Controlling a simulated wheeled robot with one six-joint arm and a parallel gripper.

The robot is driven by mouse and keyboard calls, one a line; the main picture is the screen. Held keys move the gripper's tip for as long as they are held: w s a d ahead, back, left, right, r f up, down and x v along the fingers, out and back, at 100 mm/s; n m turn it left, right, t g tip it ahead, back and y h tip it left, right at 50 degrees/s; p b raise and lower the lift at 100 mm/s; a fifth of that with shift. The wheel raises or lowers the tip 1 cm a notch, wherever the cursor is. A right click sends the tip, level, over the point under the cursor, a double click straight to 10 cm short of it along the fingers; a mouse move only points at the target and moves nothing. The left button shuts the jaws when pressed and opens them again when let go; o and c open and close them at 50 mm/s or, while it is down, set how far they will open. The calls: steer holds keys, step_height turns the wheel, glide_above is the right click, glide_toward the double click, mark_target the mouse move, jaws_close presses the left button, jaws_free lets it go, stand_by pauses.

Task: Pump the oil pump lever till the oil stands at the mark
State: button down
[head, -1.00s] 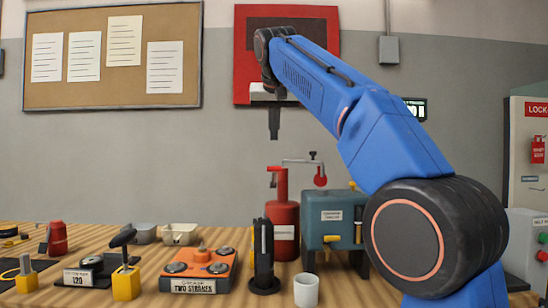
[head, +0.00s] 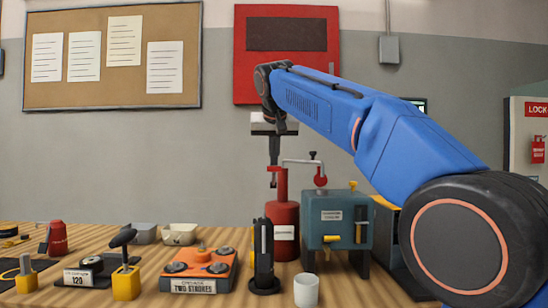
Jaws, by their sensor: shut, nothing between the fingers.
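My gripper (head: 274,162) points down and is shut and empty. Its tip is just above or in front of the top of the red pump-like cylinder (head: 286,240); I cannot tell whether it touches. A grey bar with a dark knob (head: 313,156) runs from the cylinder's top to the right, over a red ball-shaped part (head: 321,181). A dark teal tank (head: 337,218) with yellow handles stands just right of the cylinder. A black upright piece with a pale strip (head: 264,255) stands in front. I cannot make out an oil level or mark.
A white cup (head: 306,290) stands at the front. An orange plate labelled "TWO STROKES" (head: 201,271) and a yellow block with a black knob (head: 125,279) lie left. Pale trays (head: 179,234) sit behind. My arm hides the right side of the table.

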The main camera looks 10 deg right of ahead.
steer(key=shift+s+f, duration=0.1)
steer(key=shift+f, duration=0.05)
steer(key=s+f+t+h, duration=0.1)
steer(key=s+f+t, duration=0.2)
steer(key=f, duration=1)
steer(key=shift+s+a+t, duration=0.3)
steer(key=shift+a+t, duration=0.1)
steer(key=shift+t, duration=0.1)
steer(key=shift+f, duration=0.1)
stand_by(0.4)
steer(key=v, duration=1.2)
steer(key=shift+r, duration=0.4)
stand_by(0.7)
